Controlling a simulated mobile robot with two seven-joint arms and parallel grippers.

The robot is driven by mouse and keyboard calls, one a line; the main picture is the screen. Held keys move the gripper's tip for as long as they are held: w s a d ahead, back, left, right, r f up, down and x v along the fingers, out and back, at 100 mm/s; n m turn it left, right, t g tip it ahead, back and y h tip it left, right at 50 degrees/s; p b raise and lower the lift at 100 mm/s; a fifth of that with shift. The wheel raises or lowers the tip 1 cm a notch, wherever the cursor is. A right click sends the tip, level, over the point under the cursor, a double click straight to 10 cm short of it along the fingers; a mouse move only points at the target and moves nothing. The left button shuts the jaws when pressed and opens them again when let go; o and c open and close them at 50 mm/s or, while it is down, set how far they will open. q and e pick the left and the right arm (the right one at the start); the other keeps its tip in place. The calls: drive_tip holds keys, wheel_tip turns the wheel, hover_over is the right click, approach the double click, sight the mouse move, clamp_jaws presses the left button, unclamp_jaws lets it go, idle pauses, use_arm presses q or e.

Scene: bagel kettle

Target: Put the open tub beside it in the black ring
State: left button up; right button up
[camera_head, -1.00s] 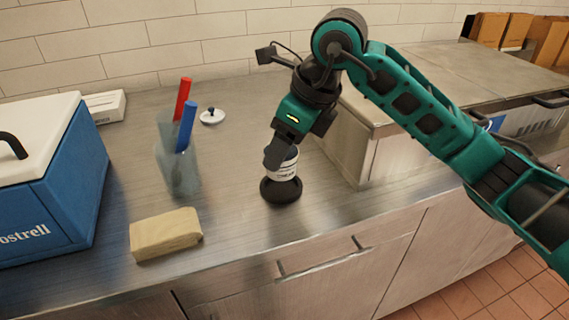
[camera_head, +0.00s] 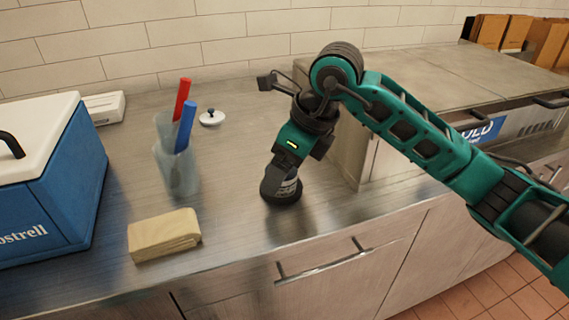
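A small white tub with dark lettering (camera_head: 289,186) stands low at the black ring (camera_head: 281,198) on the steel counter. The ring's rim shows around the tub's base. My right gripper (camera_head: 275,180) reaches down from above and covers the tub's left side and top. Its fingers are at the tub, but I cannot see whether they are pressed on it. The tub's opening is hidden. My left gripper is out of view.
A beige block (camera_head: 164,235) lies at the front. A white knobbed lid (camera_head: 211,118) lies behind. A blue cooler (camera_head: 50,190) is far left; a steel cabinet (camera_head: 352,150) rises at right.

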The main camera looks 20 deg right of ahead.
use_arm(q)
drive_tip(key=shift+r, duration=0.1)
use_arm(e)
drive_tip(key=shift+r, duration=0.1)
drive_tip(key=shift+r, duration=0.25)
use_arm(q)
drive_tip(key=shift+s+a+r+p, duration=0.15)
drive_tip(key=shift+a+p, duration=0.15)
drive_tip(key=shift+p, duration=0.4)
use_arm(e)
drive_tip(key=v, duration=1.1)
drive_tip(key=shift+d+r, duration=0.15)
drive_tip(key=shift+r, duration=0.1)
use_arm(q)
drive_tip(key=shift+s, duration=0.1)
use_arm(e)
drive_tip(key=shift+s, duration=0.25)
